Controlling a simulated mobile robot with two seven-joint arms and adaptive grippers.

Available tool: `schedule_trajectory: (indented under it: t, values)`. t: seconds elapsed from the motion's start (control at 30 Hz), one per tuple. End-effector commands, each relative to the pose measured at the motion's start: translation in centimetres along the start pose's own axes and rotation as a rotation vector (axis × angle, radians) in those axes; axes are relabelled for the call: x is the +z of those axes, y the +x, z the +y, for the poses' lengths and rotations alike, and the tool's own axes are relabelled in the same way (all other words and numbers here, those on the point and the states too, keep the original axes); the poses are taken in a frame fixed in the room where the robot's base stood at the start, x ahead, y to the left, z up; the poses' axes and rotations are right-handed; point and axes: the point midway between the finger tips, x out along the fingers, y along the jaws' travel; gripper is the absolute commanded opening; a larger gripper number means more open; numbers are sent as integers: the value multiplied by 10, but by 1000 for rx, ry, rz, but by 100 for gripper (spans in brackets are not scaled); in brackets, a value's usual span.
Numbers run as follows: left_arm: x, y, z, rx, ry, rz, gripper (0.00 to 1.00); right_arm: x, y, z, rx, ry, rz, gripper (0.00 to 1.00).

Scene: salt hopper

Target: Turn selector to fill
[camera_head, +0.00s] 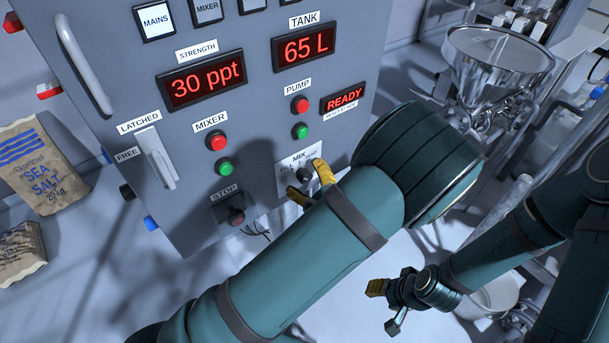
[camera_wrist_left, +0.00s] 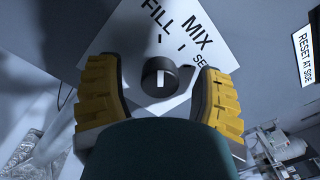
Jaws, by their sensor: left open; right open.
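The selector (camera_wrist_left: 160,79) is a round black knob with a white mark, on a white label plate (camera_head: 287,159) on the grey panel. In the left wrist view the mark runs upright in the picture. The words FILL and MIX are printed above the knob, and a third word is partly hidden by a finger. My left gripper (camera_head: 309,184) is open, its yellow fingers (camera_wrist_left: 160,92) on either side of the knob with visible gaps. The knob (camera_head: 303,174) is partly hidden by them in the head view. My right gripper (camera_head: 384,304) is open and empty, low at the right.
A steel hopper (camera_head: 500,65) stands at right. Salt bags (camera_head: 40,165) lie at left.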

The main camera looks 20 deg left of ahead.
Motion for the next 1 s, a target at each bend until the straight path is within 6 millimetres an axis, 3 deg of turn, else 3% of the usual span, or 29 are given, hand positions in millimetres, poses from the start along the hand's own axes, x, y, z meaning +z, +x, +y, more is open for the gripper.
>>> schedule_trajectory:
  t: [0.4, 1.0]
  values:
    - [0, -60, 0, -2, 1, 1, 67, 0, 0, 0, 0, 0, 0, 47]
    - [0, -68, 0, -1, 0, -1, 67, 0, 0, 0, 0, 0, 0, 47]
